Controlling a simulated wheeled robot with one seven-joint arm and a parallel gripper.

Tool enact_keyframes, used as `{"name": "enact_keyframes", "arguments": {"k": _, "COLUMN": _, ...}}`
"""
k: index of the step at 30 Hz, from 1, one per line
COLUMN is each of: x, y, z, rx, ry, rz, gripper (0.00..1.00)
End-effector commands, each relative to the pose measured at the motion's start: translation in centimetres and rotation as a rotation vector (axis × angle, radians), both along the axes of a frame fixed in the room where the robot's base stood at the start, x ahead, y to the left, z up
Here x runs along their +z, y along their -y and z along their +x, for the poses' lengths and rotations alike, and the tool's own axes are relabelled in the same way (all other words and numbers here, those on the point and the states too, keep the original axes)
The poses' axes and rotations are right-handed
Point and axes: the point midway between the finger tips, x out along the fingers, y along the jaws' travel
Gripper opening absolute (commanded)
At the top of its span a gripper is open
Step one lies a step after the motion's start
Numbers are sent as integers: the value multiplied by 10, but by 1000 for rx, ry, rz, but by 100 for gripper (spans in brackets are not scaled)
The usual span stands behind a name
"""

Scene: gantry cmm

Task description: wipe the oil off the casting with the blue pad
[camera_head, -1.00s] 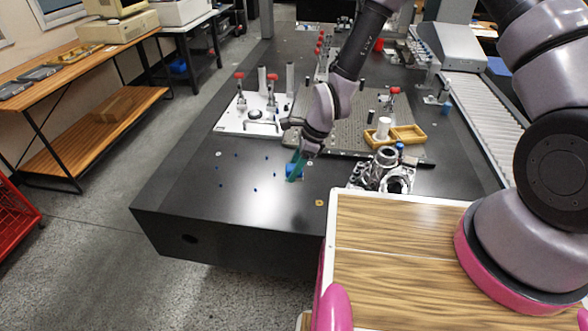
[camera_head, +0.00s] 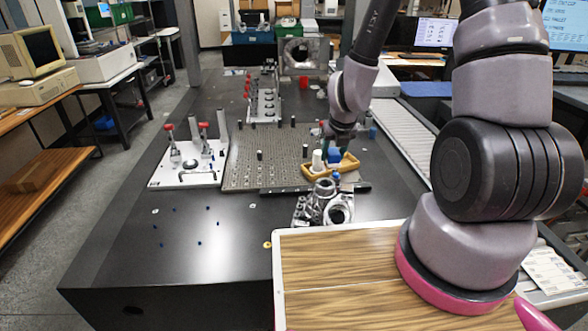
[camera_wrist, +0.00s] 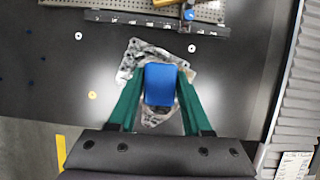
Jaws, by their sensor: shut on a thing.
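My gripper (camera_wrist: 160,92) is shut on the blue pad (camera_wrist: 160,82), with its green fingers on the pad's two sides. In the head view the pad (camera_head: 333,156) and the gripper (camera_head: 332,150) appear past the casting, in line with the yellow tray. The casting (camera_head: 313,210) is a grey metal part with round bores near the table's front. In the wrist view the casting (camera_wrist: 133,58) lies below the pad, which hides its middle. The pad looks raised above it, not touching. I cannot make out the oil.
A yellow tray (camera_head: 348,172) with a white cylinder (camera_head: 317,160) sits behind the casting on a perforated plate (camera_head: 262,170). A white fixture plate (camera_head: 165,178) with red-tipped clamps is left. A roller conveyor (camera_head: 405,130) runs right.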

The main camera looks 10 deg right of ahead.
Motion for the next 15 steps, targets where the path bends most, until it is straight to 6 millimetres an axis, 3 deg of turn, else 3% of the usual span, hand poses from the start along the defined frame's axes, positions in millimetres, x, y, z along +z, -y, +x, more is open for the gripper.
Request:
{"name": "enact_keyframes", "arguments": {"k": 3, "x": 12, "y": 33, "z": -6, "rx": -176, "ry": 2, "rz": -1, "gripper": 4}}
{"name": "enact_keyframes", "arguments": {"k": 6, "x": 18, "y": 51, "z": -11, "rx": -272, "ry": 2, "rz": 0, "gripper": 4}}
{"name": "enact_keyframes", "arguments": {"k": 11, "x": 17, "y": 62, "z": -16, "rx": -335, "ry": -2, "rz": -1, "gripper": 4}}
{"name": "enact_keyframes", "arguments": {"k": 15, "x": 5, "y": 62, "z": -16, "rx": -338, "ry": -5, "rz": -1, "gripper": 4}}
